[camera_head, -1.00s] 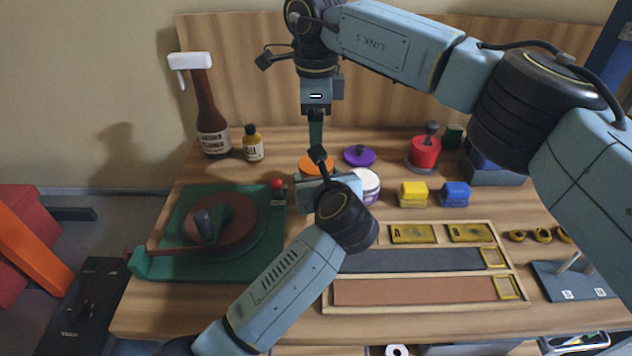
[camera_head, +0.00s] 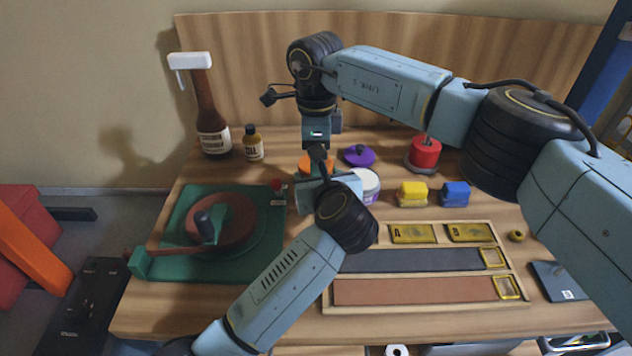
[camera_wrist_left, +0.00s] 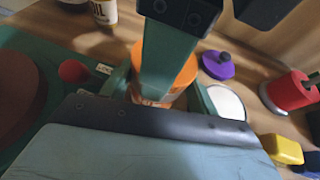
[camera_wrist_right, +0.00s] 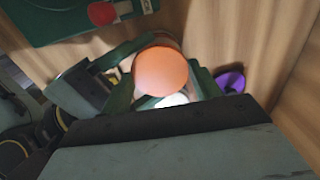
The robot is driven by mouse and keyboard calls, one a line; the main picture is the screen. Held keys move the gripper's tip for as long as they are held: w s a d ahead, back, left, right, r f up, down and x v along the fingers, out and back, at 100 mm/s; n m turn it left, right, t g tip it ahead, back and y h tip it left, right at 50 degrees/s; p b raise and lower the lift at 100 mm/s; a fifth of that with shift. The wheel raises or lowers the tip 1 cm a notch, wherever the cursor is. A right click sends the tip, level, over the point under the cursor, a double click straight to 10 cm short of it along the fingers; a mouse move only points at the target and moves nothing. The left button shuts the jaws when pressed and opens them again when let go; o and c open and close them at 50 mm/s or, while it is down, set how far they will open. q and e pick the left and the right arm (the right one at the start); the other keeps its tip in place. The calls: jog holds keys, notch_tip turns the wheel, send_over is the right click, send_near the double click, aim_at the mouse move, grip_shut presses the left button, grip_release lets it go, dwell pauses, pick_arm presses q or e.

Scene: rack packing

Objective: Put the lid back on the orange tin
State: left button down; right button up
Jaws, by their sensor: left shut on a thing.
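The orange tin (camera_head: 308,166) stands upright at the table's middle, partly hidden by my grippers; its orange side also shows in the left wrist view (camera_wrist_left: 186,77). My left gripper (camera_head: 318,180) is shut on the tin from the front. My right gripper (camera_wrist_right: 163,80) points straight down over the tin. Its green fingers are apart, on either side of a smooth orange disc (camera_wrist_right: 160,72). I cannot tell whether the disc is the lid or the tin's top, or whether the fingers touch it.
A white tin (camera_head: 366,181) stands close on the right, with a purple lid (camera_head: 360,156) behind it. A green turntable base (camera_head: 180,268) is at left, a bottle (camera_head: 252,146) behind it. Yellow (camera_head: 412,194) and blue (camera_head: 455,194) blocks and a wooden tray (camera_head: 425,307) are to the right.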

jog(key=shift+c, duration=1.4)
jog(key=shift+m, duration=0.7)
jog(key=o, duration=1.1)
jog(key=shift+r, duration=0.1)
jog(key=shift+r, duration=2.2)
jog(key=shift+c, duration=0.5)
